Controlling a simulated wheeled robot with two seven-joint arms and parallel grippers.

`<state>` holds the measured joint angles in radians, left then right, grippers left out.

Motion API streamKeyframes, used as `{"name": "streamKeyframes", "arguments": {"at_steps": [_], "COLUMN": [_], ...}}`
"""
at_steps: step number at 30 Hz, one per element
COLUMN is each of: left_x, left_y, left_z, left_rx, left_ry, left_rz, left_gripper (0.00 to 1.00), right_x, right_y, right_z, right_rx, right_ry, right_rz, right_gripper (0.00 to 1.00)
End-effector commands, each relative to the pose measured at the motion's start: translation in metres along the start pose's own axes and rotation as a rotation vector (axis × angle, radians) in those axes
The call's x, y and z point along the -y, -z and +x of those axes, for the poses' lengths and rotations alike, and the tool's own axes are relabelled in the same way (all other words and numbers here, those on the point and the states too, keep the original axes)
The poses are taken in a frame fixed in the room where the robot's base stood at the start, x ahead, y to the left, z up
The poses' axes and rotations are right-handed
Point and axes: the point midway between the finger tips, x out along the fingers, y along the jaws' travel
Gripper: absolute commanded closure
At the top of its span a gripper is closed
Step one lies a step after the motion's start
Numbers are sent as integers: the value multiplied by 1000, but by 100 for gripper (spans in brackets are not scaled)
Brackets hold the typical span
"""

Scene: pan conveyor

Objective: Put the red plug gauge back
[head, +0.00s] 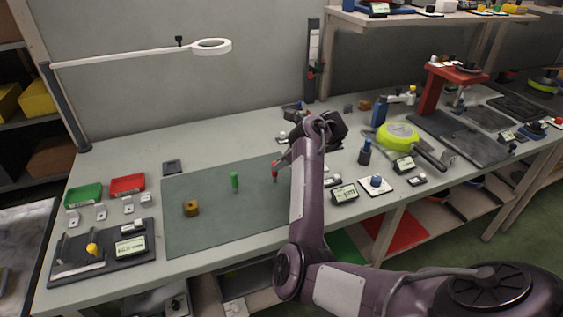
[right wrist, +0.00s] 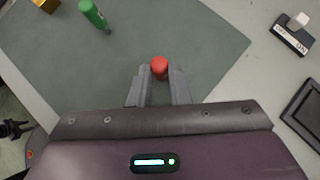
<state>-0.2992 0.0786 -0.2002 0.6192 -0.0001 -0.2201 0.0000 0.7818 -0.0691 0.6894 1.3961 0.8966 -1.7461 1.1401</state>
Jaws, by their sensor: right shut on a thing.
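The red plug gauge (head: 275,171) is upright at the right part of the green-grey mat (head: 205,232) in the head view. Its red end also shows in the right wrist view (right wrist: 160,67). My right gripper (right wrist: 160,82) is shut on it, one finger on each side. I cannot tell whether the gauge's lower end touches the mat. A green plug gauge (head: 235,181) stands on the mat to the left of the red one; it also shows in the right wrist view (right wrist: 92,13). My left gripper is not in view.
A brass block (head: 191,208) sits on the mat left of the green gauge. Green (head: 84,194) and red (head: 128,184) trays are at the left. A digital readout (head: 344,194) and a blue-knobbed device (head: 376,184) stand right of my arm. The mat's front is clear.

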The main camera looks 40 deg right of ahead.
Motion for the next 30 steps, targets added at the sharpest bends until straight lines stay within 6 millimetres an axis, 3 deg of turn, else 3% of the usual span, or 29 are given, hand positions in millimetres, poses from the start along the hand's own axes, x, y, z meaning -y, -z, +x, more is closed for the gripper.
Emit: {"name": "streamKeyframes", "arguments": {"at_steps": [1, 2, 7, 19, 29, 30], "left_x": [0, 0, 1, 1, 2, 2], "left_y": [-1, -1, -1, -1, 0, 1], "left_z": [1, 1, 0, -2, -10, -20], "left_rx": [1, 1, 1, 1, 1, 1], "left_ry": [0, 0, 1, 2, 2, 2], "left_rz": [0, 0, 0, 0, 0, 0], "left_gripper": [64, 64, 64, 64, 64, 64], "right_x": [0, 0, 0, 1, 1, 0], "right_y": [1, 1, 1, -2, -2, -6], "right_z": [2, 2, 2, -8, -78, -91], "right_rx": [1, 0, 0, -1, -3, 0], "right_ry": [-1, -1, -1, 2, 6, 3], "right_rz": [0, 0, -1, -1, -2, -2], "right_gripper": [100, 82, 61, 61, 61, 61]}}
